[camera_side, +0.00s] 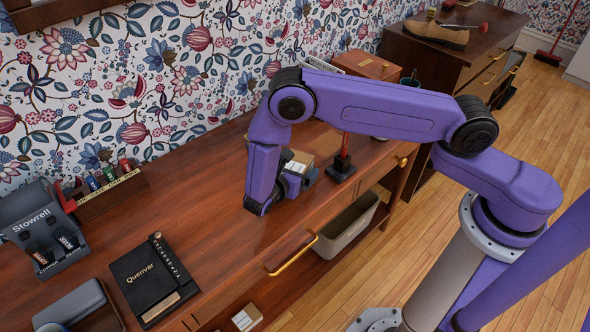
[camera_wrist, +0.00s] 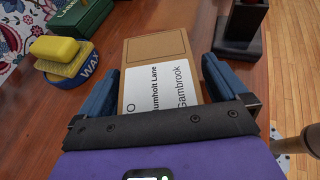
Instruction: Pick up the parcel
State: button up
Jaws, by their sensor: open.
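The parcel (camera_wrist: 157,50) is a brown cardboard box with a white printed address label, partly readable as "Gambrook". It lies on the wooden sideboard top. In the side view the parcel (camera_side: 299,161) shows partly behind my wrist. My gripper (camera_wrist: 160,66) is open, with one blue finger on each side of the parcel in the wrist view. I cannot tell whether either finger touches it. In the side view my gripper (camera_side: 307,178) is low over the sideboard, mostly hidden by my purple wrist. The parcel's near end is hidden behind my gripper body.
A dark stand (camera_wrist: 240,25) is close right of the parcel. A yellow block (camera_wrist: 54,48) sits on a round blue tin (camera_wrist: 72,70) to its left, with a green box (camera_wrist: 80,16) beyond.

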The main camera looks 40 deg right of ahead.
jog(key=c, duration=1.1)
jog(key=shift+r, duration=0.1)
